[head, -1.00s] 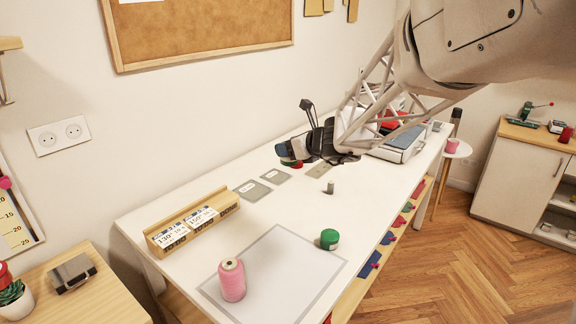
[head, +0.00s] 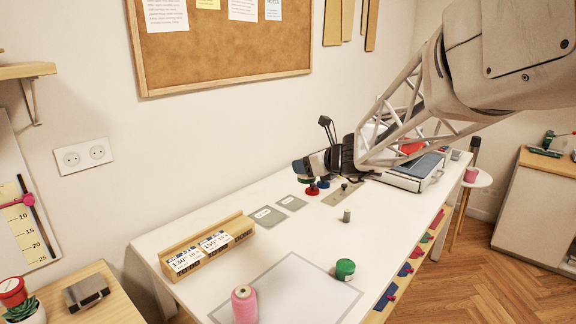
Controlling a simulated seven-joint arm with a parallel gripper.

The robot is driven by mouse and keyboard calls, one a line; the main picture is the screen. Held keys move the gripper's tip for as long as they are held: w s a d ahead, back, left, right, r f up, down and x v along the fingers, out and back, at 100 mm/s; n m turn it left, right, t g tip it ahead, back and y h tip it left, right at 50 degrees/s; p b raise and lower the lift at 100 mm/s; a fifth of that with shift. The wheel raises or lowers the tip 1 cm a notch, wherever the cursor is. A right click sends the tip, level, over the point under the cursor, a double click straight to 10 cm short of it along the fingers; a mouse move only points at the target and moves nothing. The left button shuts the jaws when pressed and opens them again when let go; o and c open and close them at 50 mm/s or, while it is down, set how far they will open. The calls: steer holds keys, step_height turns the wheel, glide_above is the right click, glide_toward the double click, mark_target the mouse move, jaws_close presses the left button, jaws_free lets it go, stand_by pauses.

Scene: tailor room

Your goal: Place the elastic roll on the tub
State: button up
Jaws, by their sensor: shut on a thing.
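My gripper (head: 308,168) is over the far left part of the white table, seen from the side. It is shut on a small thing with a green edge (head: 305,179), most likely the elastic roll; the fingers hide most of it. It hangs just above or beside a small red thing (head: 313,190) on the table; I cannot tell whether they touch. A short round green container (head: 345,269), which looks like the tub, stands upright at the corner of the grey-edged mat (head: 288,285), well apart from my gripper.
A pink thread cone (head: 244,304) stands on the mat. A small grey spool (head: 347,216) stands mid-table. A wooden rack with number cards (head: 207,246) is at the left edge, with flat grey cards (head: 268,216) behind it. A grey case (head: 412,172) is at the far end.

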steer(key=shift+a, duration=0.1)
steer(key=s+a+f+n+g+y, duration=0.1)
steer(key=s+a+f+n+g, duration=0.15)
steer(key=a, duration=0.85)
steer(key=s+a+f+n+g+y, duration=0.1)
steer(key=s+a+n+g+y, duration=0.15)
steer(key=a, duration=0.95)
steer(key=s+a+f+n+g+y, duration=0.15)
steer(key=s+a, duration=0.25)
steer(key=a, duration=0.7)
steer(key=s+a+f+n+g, duration=0.2)
steer(key=s+a+n+g, duration=0.1)
steer(key=s+a, duration=0.8)
steer(key=s+a+f+n+g, duration=0.2)
steer(key=s+a+n+g, duration=0.1)
steer(key=s+a, duration=0.9)
steer(key=a+g, duration=0.1)
steer(key=a, duration=0.2)
steer(key=shift+f+h, duration=0.2)
steer(key=shift+h, duration=0.2)
steer(key=shift+w+a, duration=0.1)
